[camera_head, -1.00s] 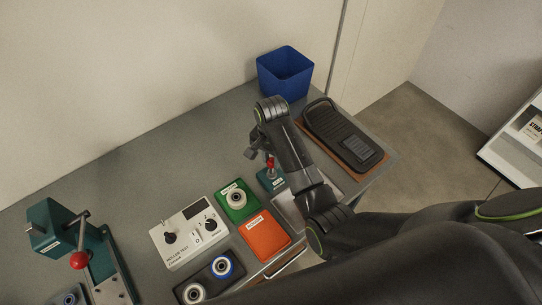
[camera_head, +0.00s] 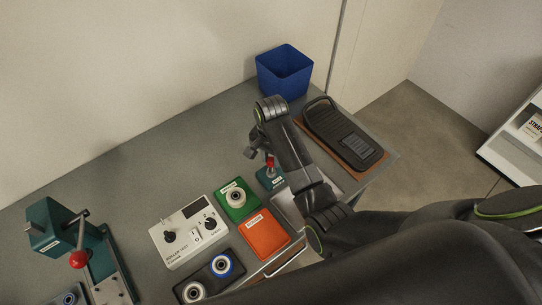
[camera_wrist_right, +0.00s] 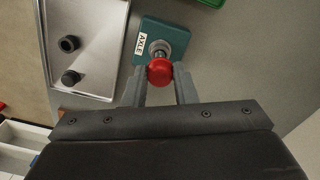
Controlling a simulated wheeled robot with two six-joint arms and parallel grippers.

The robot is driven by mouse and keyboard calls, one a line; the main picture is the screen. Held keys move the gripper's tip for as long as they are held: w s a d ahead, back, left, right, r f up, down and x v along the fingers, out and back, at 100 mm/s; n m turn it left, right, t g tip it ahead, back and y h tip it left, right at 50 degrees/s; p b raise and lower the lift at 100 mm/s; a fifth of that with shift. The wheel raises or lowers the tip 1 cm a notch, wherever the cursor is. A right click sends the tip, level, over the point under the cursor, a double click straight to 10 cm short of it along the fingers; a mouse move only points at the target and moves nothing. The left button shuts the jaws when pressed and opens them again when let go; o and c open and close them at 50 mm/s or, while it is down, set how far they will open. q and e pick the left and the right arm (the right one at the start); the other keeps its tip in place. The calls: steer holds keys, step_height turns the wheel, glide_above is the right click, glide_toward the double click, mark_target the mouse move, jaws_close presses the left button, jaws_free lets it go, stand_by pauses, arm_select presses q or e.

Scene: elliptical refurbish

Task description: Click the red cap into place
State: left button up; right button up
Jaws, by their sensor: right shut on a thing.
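The red cap (camera_wrist_right: 160,71) shows in the right wrist view between the fingertips of my right gripper (camera_wrist_right: 160,78), which is shut on it. The cap is at the top of a metal post on a teal block labelled AXLE (camera_wrist_right: 149,32). I cannot tell whether the cap is fully seated. In the head view the red cap (camera_head: 270,161) shows just below my right gripper (camera_head: 262,152), over the teal block (camera_head: 268,180). My left gripper is not in view.
A metal tray (camera_wrist_right: 88,15) with two dark round parts lies beside the block. Green (camera_head: 238,206) and orange (camera_head: 263,241) mats, a roller tester (camera_head: 187,237) and a teal press (camera_head: 65,240) stand left.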

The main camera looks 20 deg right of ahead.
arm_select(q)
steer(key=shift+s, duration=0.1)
arm_select(e)
steer(key=shift+f, duration=0.4)
stand_by(0.3)
steer(key=o, duration=1)
steer(key=shift+r, duration=0.1)
